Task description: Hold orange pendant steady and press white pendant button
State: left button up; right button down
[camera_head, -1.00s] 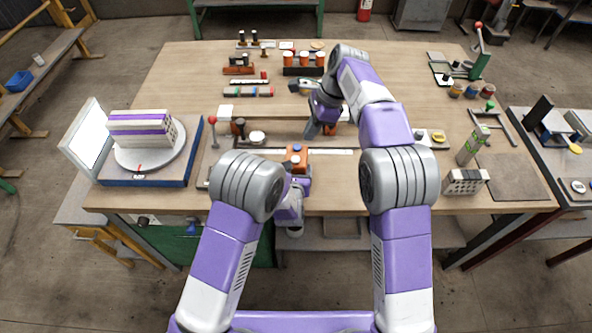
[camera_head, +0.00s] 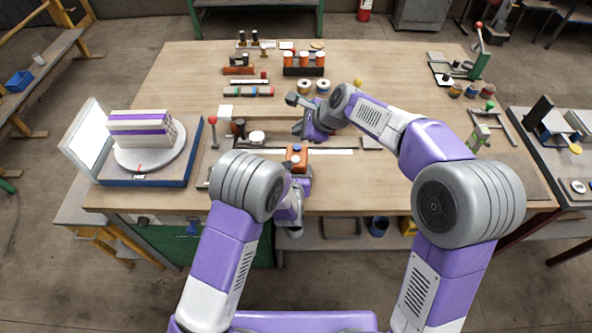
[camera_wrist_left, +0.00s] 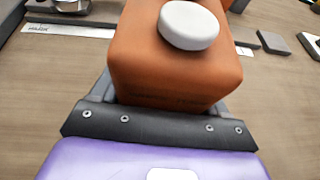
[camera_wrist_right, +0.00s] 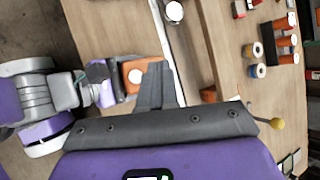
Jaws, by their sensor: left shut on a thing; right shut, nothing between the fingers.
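The orange pendant (camera_head: 298,153) is a small block near the front middle of the table. My left gripper (camera_head: 299,170) is shut on the pendant. In the left wrist view the orange block (camera_wrist_left: 170,72) fills the jaws, with the round white button (camera_wrist_left: 188,25) on its upper face. My right gripper (camera_head: 298,130) is shut and empty, just beyond the pendant in the head view. In the right wrist view its closed fingers (camera_wrist_right: 158,82) appear beside the orange pendant (camera_wrist_right: 148,76), apparently not touching the white button (camera_wrist_right: 134,76).
A turntable with a striped block (camera_head: 140,130) stands at the left. A red-knobbed lever (camera_head: 212,121) stands left of the pendant. Spools (camera_head: 304,86) and an orange-topped rack (camera_head: 304,62) are farther back.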

aim_at(297, 161)
jog(key=shift+t, duration=0.8)
jog(key=shift+s+a+f, duration=0.1)
jog(key=shift+s+f, duration=0.1)
jog(key=shift+f, duration=1.15)
jog(key=shift+s+a+f, duration=0.1)
jog(key=shift+s+f, duration=0.15)
jog(key=shift+f, duration=1.1)
jog(key=shift+s+a+f, duration=0.1)
jog(key=shift+s+f, duration=0.1)
jog(key=shift+f, duration=1.15)
jog(key=shift+f, duration=0.1)
